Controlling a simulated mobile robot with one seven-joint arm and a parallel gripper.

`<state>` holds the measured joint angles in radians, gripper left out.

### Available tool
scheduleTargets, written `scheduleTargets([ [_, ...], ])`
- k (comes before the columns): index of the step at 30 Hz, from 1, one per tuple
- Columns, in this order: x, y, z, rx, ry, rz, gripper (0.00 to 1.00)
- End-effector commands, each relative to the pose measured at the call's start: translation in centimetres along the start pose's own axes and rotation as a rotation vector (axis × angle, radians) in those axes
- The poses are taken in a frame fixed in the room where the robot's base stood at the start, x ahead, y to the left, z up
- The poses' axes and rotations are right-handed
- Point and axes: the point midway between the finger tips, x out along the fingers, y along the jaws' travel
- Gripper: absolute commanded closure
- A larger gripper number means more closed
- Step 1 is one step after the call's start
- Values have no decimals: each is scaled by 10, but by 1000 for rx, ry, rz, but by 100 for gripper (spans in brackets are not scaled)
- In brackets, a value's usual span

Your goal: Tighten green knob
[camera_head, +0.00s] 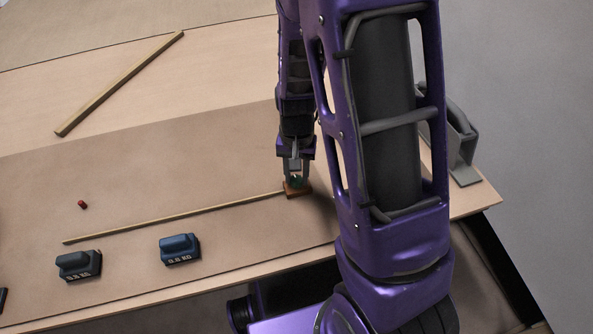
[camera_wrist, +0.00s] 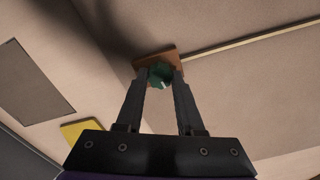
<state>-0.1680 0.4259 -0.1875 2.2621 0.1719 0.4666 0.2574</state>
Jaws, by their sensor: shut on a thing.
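The green knob (camera_wrist: 160,74) sits on a small orange-brown block (camera_wrist: 141,62) at one end of a long thin wooden strip (camera_wrist: 250,38). In the head view the knob (camera_head: 296,181) is small and partly hidden between my fingers, and the block (camera_head: 297,193) lies on the brown sheet. My gripper (camera_wrist: 161,77) points down at the block and is shut on the green knob, with one finger on each side. In the head view my gripper (camera_head: 296,178) is at the strip's right end.
A small red piece (camera_head: 82,204) lies at left. A loose wooden batten (camera_head: 120,84) lies farther back. A grey holder (camera_head: 459,140) stands at the right edge.

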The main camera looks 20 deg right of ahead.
Motion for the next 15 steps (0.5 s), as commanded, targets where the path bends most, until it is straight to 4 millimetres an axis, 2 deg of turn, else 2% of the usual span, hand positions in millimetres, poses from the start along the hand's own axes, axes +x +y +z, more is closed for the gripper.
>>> scheduleTargets([
  [15,-3,0,0,458,1,0,100],
])
